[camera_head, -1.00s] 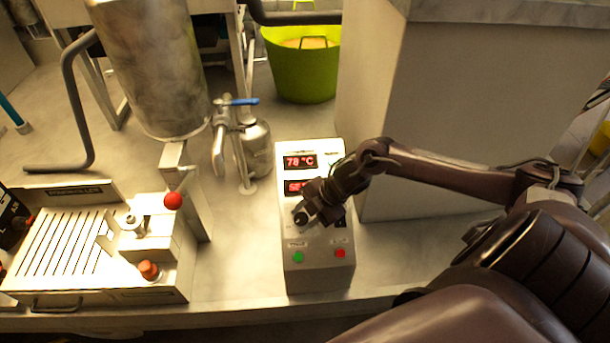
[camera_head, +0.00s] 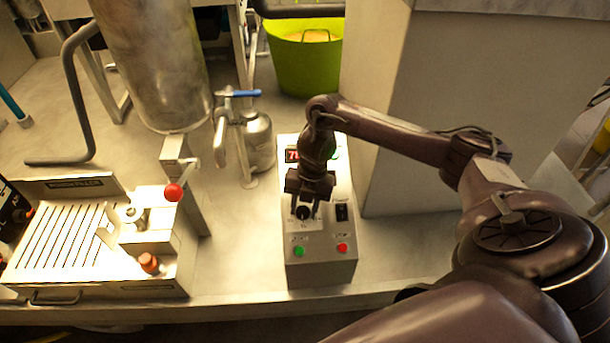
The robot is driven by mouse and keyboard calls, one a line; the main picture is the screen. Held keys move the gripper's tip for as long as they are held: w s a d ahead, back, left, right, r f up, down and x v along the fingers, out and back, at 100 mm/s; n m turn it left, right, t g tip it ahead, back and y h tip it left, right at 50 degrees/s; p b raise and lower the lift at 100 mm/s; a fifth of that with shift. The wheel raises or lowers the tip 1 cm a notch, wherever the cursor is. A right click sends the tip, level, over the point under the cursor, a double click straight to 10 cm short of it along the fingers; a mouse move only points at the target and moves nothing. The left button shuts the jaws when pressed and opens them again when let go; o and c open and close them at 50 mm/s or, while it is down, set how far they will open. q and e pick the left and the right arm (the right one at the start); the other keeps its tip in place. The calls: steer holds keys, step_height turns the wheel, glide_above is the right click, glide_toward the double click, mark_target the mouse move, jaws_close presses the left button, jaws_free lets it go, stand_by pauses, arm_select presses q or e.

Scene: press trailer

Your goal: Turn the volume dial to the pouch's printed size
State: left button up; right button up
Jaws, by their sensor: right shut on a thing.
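The volume dial (camera_head: 303,213) is a black knob on the white sloped face of the control box (camera_head: 322,268). My right gripper (camera_head: 303,206) comes down over the dial from above and is shut on it. The gripper and wrist hide the upper dial and most of the displays; only part of one red display (camera_head: 292,155) shows. Scale marks around the dial are too small to read. No pouch with a printed size can be made out. My left gripper is not in view.
A black rocker switch (camera_head: 341,212), a green button (camera_head: 299,251) and a red button (camera_head: 342,248) sit near the dial. A metal can (camera_head: 259,143) with a blue-handled valve (camera_head: 240,94) stands behind left. A slotted filler tray (camera_head: 60,240) with a red-ball lever (camera_head: 173,192) is left.

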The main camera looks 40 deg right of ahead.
mark_target(303, 205)
steer(key=shift+w+a+r+n+g+h+p, duration=0.15)
steer(key=shift+n+g+h+p, duration=0.35)
steer(key=shift+n+p, duration=0.6)
steer(key=shift+p, duration=0.4)
steer(key=o, duration=1)
steer(key=r, duration=0.2)
steer(key=r+p, duration=0.1)
steer(key=r, duration=0.2)
steer(key=w+r, duration=0.1)
steer(key=r, duration=0.1)
steer(key=shift+d+r+p, duration=0.2)
steer(key=shift+d+p, duration=0.2)
